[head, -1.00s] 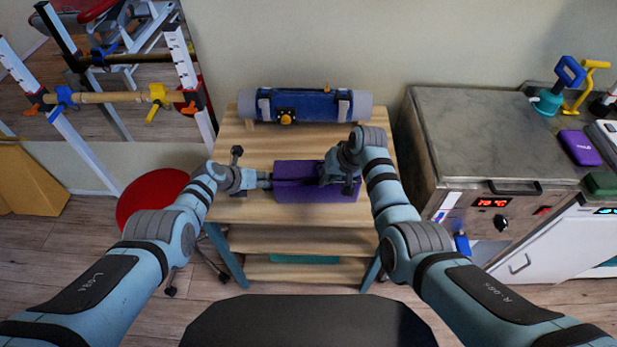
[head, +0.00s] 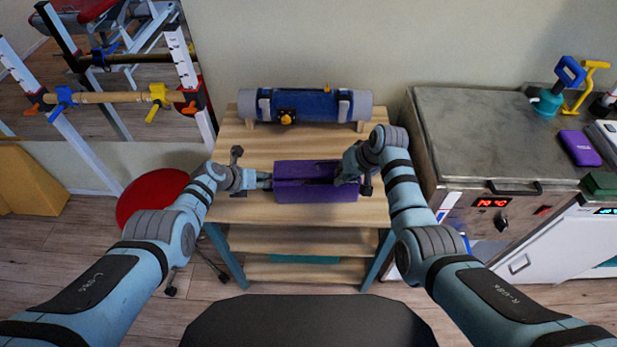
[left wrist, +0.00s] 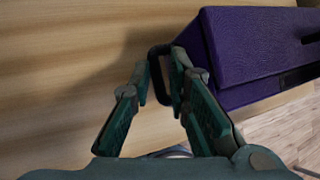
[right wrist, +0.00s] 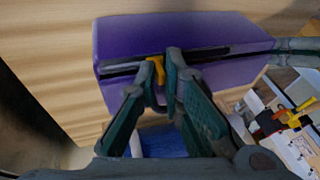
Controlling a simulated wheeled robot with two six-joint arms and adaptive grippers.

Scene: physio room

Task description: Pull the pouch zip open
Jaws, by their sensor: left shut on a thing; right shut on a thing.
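The purple pouch (head: 300,194) lies on the wooden table, with a dark open slit along its top in the head view. It also shows in the left wrist view (left wrist: 250,45) and the right wrist view (right wrist: 210,35). My left gripper (head: 263,180) is shut on the dark end loop (left wrist: 157,55) at the pouch's left end. My right gripper (head: 347,177) is shut on the yellow zip pull (right wrist: 156,68), near the pouch's right end in the head view. The pull is hidden by the gripper in the head view.
A blue roll (head: 315,106) on a wooden stand lies at the back of the table (head: 250,150). A steel-topped heater unit (head: 485,130) stands to the right. A red stool (head: 150,195) is at the left.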

